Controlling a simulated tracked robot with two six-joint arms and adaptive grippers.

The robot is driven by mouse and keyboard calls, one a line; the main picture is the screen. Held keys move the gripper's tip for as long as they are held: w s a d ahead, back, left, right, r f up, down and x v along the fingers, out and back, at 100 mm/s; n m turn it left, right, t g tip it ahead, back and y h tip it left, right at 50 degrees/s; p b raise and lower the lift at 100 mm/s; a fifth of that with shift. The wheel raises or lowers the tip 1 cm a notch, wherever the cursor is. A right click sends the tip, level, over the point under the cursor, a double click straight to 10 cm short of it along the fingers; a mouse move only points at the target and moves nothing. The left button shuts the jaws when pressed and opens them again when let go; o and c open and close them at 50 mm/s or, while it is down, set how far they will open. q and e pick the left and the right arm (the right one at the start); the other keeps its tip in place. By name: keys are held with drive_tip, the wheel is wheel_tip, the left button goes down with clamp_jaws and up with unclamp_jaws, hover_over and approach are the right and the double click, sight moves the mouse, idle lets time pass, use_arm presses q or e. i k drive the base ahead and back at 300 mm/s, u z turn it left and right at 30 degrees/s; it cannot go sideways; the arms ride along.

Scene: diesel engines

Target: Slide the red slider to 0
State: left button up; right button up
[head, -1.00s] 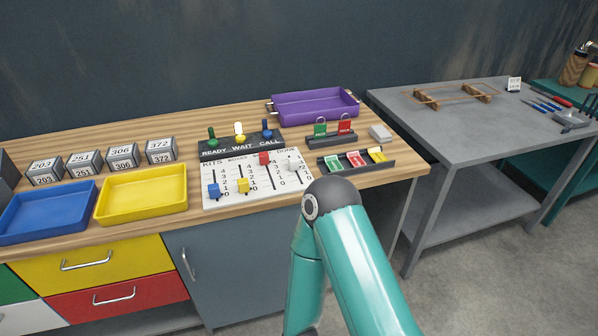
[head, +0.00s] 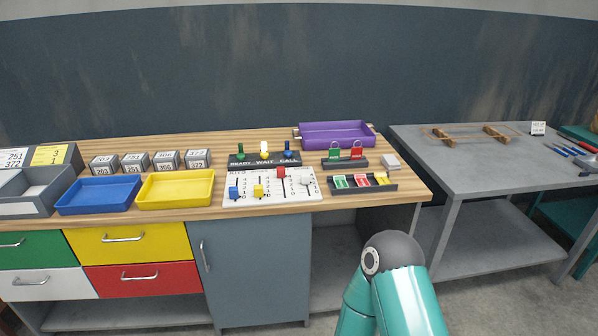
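The red slider (head: 281,172) stands on the white slider board (head: 290,198) on the wooden bench. It sits near the top of its slot, at the high end of the number scale, with the 0 at the bottom. A blue slider (head: 234,192) and a yellow slider (head: 258,191) sit lower in their slots to its left. A white slider (head: 307,180) is to its right, partway up. Neither gripper is in view. Only a teal and dark grey arm of mine shows at the lower right, apart from the board.
Behind the board is a READY/WAIT/CALL panel (head: 264,160) with upright levers. A yellow tray (head: 176,203) is left of it. A black rack with coloured cards (head: 363,188) is to the right, and a purple tray (head: 336,141) behind. A grey table (head: 470,178) stands further right.

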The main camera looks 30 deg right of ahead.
sight(280, 171)
drive_tip(key=z, duration=0.25)
drive_tip(key=i, duration=1)
